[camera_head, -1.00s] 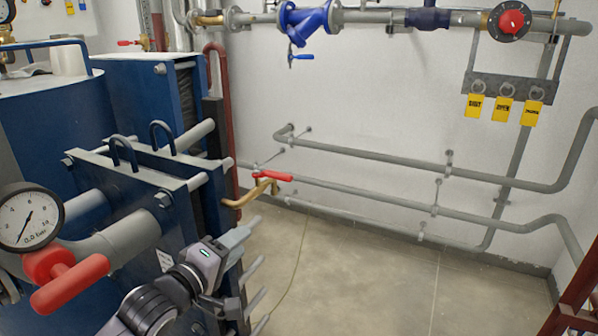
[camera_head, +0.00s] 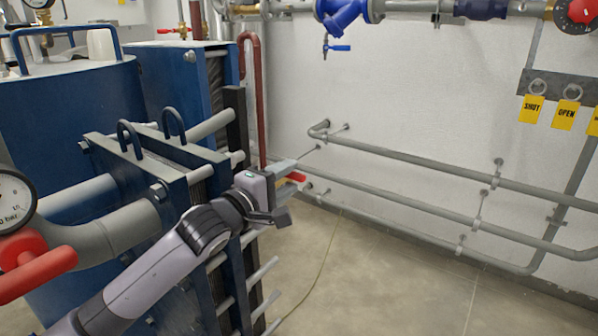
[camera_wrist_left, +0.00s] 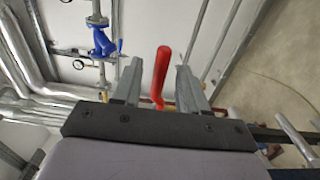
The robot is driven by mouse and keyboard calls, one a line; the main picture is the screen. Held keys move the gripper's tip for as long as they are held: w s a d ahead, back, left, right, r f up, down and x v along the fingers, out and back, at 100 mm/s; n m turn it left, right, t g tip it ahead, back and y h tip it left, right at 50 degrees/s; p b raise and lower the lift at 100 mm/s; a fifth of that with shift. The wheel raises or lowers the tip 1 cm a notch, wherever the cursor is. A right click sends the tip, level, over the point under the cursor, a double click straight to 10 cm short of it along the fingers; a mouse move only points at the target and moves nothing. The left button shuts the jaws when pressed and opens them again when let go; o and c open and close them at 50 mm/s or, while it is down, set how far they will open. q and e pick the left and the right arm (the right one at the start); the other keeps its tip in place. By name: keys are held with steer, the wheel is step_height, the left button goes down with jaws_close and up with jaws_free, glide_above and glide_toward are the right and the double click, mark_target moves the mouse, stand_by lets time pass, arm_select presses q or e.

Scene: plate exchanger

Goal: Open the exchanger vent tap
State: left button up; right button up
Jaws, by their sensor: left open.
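The vent tap has a red lever handle. In the left wrist view the red handle (camera_wrist_left: 161,70) stands upright between the two grey fingers of my left gripper (camera_wrist_left: 159,64). There are gaps on both sides, the wider one to its left. The gripper is open and not closed on the handle. How deep the handle sits between the fingers is hard to tell. My right gripper is not in view.
The blue plate exchanger (camera_head: 175,165) with its tie rods stands close left of the gripper. A larger red tap handle (camera_head: 35,265) and a gauge (camera_head: 12,203) are at the left edge. Grey pipes (camera_head: 420,180) run along the wall.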

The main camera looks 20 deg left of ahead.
mark_target(289, 178)
arm_select(q)
steer(key=shift+x, duration=2.1)
steer(key=shift+c, duration=0.3)
jaws_close()
